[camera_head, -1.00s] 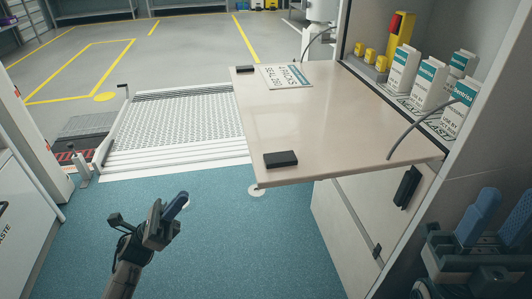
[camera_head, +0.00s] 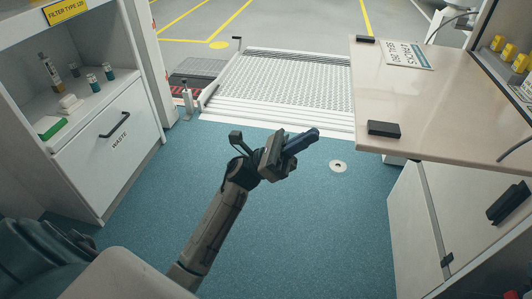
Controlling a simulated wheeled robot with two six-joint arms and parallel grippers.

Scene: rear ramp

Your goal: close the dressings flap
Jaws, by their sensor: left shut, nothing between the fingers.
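The dressings flap (camera_head: 455,110) is a beige panel on the right, hanging open and level like a shelf out from the cabinet. A printed card (camera_head: 406,54) lies on it, and black blocks (camera_head: 384,129) sit at its free left edge. My left gripper (camera_head: 303,139) is shut and empty over the blue floor, left of the flap and apart from it. My right gripper is out of the picture.
A white cabinet with a waste drawer (camera_head: 112,150) and a shelf of vials stands at the left. A ramp (camera_head: 280,85) lies behind. Yellow items (camera_head: 510,52) stand in the compartment beyond the flap. Blue floor (camera_head: 310,230) is clear in the middle.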

